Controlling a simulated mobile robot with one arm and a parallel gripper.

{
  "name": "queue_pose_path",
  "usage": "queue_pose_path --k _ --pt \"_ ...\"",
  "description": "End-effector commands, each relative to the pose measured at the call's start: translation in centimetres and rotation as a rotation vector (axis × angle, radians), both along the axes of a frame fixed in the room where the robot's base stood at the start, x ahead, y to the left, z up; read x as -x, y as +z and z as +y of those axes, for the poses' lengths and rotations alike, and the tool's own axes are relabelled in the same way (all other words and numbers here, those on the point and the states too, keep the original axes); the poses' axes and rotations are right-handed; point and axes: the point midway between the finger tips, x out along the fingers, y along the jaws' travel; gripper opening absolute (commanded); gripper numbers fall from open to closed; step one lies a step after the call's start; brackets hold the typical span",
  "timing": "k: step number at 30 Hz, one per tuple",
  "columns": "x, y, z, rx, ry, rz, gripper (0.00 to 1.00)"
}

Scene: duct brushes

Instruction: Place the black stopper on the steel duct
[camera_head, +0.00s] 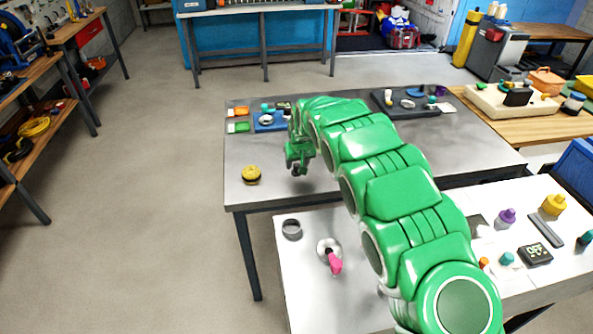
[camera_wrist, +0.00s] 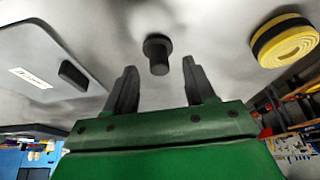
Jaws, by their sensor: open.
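The black stopper (camera_wrist: 157,52) stands on the grey table, a dark flanged cylinder. In the wrist view it lies just beyond and between the fingertips of my gripper (camera_wrist: 160,72), which is open and empty. I see no finger touching it. In the head view my green gripper (camera_head: 298,160) points down over the left part of the grey table; the stopper is hard to tell from the dark fingers there. A short grey metal ring, probably the steel duct (camera_head: 291,229), stands on the white table nearer me. A second metal piece (camera_head: 328,248) with a pink part stands beside it.
A yellow and black round roll (camera_head: 251,175) lies left of my gripper, also in the wrist view (camera_wrist: 285,40). A grey board with a white label (camera_wrist: 45,65) lies on the other side. A dark tray (camera_head: 420,112) holds small items. My arm hides the table's middle.

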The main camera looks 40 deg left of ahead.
Motion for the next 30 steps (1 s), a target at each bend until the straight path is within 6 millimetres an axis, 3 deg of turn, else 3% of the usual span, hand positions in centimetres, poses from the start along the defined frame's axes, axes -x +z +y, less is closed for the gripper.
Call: queue_pose_path --k 6,14,25,30 --pt "-0.4 -1.9 0.5 0.003 0.001 0.002 0.55" --pt "-0.4 -2.0 0.5 0.003 0.001 0.002 0.55" --pt "-0.4 -2.0 0.5 0.003 0.001 0.002 0.00" --pt "-0.4 -2.0 0.5 0.003 0.001 0.002 0.00"
